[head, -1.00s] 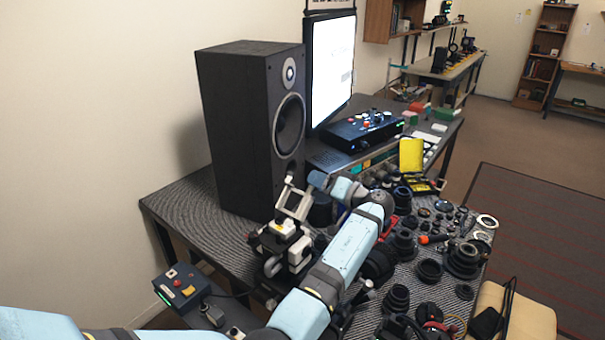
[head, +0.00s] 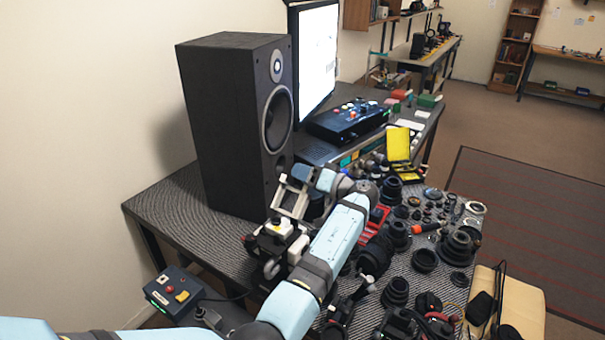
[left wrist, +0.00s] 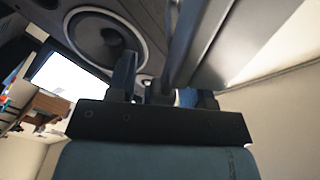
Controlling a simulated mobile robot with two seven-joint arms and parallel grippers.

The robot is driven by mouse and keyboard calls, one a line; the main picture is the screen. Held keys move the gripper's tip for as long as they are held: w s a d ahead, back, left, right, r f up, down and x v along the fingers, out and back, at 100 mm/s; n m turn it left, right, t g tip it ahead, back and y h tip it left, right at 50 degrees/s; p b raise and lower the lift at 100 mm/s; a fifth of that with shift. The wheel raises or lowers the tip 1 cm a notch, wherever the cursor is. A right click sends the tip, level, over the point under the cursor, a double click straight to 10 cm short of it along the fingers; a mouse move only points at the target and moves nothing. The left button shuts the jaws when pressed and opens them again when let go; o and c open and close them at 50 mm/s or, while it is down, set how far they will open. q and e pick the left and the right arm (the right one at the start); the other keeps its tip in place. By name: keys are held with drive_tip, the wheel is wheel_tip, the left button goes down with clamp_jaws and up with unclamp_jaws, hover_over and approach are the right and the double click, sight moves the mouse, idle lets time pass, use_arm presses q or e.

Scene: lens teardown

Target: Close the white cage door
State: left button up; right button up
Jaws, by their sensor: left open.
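The white cage door (head: 294,196) is a pale open frame. It stands tilted on a small black-and-white device (head: 282,240) in front of the black speaker, at the table's left part. My left gripper (head: 306,176) is at the upper end of the door frame, with its arm reaching over from the lower left. In the left wrist view, my left gripper (left wrist: 165,80) is open, and a grey metal bar (left wrist: 188,45), seemingly part of the door, runs close by its fingers. I cannot tell whether they touch. My right gripper is not in view.
A tall black speaker (head: 235,125) stands close behind the door. A bright monitor (head: 315,58) and a black control box (head: 347,119) are further back. Many lens parts (head: 424,260) crowd the table to the right. A control box with buttons (head: 174,291) is at lower left.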

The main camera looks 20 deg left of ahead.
use_arm(q)
drive_tip(key=shift+c, duration=0.5)
clamp_jaws()
drive_tip(key=s+r+n+b, duration=0.3)
drive_tip(key=s+n+b, duration=0.3)
drive_tip(key=b, duration=0.7)
drive_tip(key=shift+a+n, duration=0.4)
drive_tip(key=shift+n, duration=0.2)
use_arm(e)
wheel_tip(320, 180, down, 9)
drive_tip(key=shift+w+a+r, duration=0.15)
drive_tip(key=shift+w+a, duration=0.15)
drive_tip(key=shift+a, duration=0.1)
